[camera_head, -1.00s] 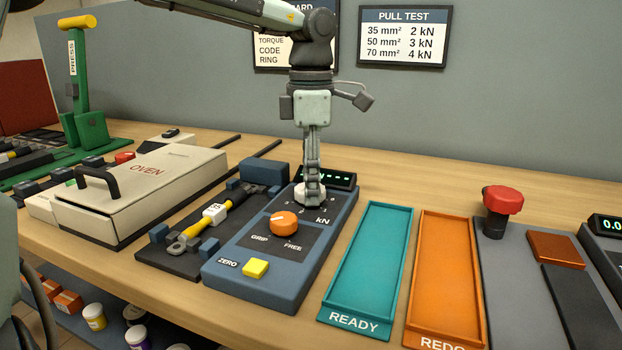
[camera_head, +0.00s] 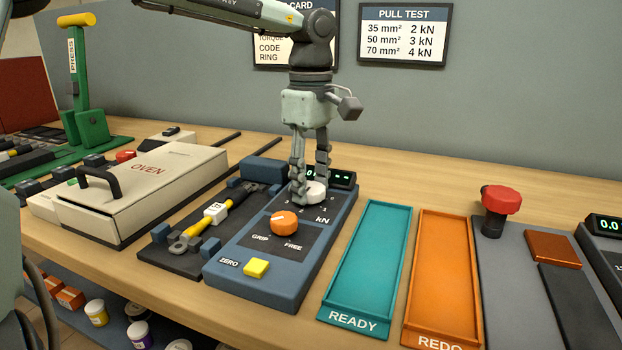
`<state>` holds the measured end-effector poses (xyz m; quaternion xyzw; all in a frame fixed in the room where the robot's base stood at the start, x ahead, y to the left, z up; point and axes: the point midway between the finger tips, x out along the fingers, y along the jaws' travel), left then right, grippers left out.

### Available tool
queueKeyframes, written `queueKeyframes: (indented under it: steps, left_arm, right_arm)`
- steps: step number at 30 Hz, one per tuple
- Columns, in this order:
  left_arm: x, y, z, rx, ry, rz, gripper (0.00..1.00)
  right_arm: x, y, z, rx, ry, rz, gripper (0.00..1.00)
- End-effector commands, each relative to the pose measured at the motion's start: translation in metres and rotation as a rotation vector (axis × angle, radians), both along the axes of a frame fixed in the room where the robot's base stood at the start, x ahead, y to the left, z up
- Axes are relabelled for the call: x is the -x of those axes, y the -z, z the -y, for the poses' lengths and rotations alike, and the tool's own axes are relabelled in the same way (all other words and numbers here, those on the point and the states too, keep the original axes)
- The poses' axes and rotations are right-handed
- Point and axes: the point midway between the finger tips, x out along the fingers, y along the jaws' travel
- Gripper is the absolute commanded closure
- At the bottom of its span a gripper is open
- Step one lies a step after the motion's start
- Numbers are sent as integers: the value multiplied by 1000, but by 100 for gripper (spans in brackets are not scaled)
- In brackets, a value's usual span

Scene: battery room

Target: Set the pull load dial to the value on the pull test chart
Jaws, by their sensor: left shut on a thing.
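The white load dial (camera_head: 315,191) sits at the back of the blue pull tester (camera_head: 262,290), above the mark kN. Its pointer is hidden by the fingers. My left gripper (camera_head: 309,190) comes down from above, its two fingers turned and closed on the dial. The pull test chart (camera_head: 405,35) on the wall reads 35 mm² 2 kN, 50 mm² 3 kN, 70 mm² 4 kN. A yellow cable with a lug (camera_head: 215,212) lies in the fixture left of the dial; its white tag seems to read 35. My right gripper is not in view.
The tester also has an orange GRIP/FREE knob (camera_head: 284,222), a yellow ZERO button (camera_head: 256,267) and a display (camera_head: 343,178) partly hidden behind the gripper. A teal READY tray (camera_head: 372,260) and an orange REDO tray (camera_head: 444,280) stand right, the oven (camera_head: 150,185) left.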

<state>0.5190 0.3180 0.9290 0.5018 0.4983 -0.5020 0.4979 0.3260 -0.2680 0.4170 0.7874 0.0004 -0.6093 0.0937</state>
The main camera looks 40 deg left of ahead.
Motion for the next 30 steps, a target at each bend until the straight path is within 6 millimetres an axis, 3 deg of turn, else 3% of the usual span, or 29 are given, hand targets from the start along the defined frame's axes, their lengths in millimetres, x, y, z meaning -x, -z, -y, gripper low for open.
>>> queueKeyframes:
  steps: [15,16,20,30]
  left_arm:
    - [0,0,-1,-1,19,0,86]
    - [0,0,-1,-1,18,0,55]
    - [0,0,-1,-1,18,1,39]
    - [0,-2,0,0,18,1,36]
  right_arm:
    - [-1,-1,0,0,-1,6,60]
    - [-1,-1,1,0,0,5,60]
    - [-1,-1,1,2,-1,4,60]
    - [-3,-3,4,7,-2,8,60]
